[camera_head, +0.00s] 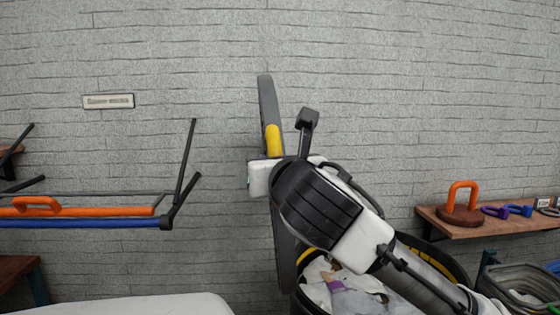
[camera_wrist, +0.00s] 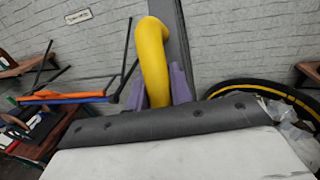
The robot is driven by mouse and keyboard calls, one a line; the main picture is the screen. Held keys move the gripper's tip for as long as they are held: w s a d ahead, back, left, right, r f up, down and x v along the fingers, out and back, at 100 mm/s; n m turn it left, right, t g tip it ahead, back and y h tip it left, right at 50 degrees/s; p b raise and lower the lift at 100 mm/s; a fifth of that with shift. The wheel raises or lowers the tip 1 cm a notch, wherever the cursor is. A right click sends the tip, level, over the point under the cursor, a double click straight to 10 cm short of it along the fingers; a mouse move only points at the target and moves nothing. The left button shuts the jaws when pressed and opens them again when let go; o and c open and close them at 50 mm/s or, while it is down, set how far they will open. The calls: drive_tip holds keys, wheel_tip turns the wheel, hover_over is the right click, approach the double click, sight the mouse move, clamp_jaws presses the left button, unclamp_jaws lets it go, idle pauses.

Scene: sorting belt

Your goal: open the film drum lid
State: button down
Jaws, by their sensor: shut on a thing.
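The film drum lid (camera_head: 266,98) is a dark grey disc standing nearly upright, seen almost edge-on in the head view. Its yellow handle (camera_head: 273,140) is also large in the wrist view (camera_wrist: 153,55). My gripper (camera_wrist: 158,88) has its purple fingers on both sides of the handle and is shut on it. In the head view my wrist and forearm hide part of the lid and drum. The drum (camera_head: 436,252) is below, its dark rim with a yellow band showing. Its mouth is uncovered, with crumpled whitish film (camera_head: 345,292) inside.
A wooden shelf (camera_head: 470,229) at right holds an orange-handled thing (camera_head: 461,198) and small coloured pieces. A grey bin (camera_head: 520,280) stands below it. A rack with orange and blue bars (camera_head: 90,212) is at left. A brick wall is close behind.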

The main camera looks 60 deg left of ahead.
drive_tip(key=shift+f, duration=0.15)
drive_tip(key=c, duration=1.3)
unclamp_jaws()
drive_tip(key=shift+o, duration=0.2)
drive_tip(key=b+v, duration=0.3)
drive_tip(key=v, duration=1)
drive_tip(key=shift+d+b, duration=0.4)
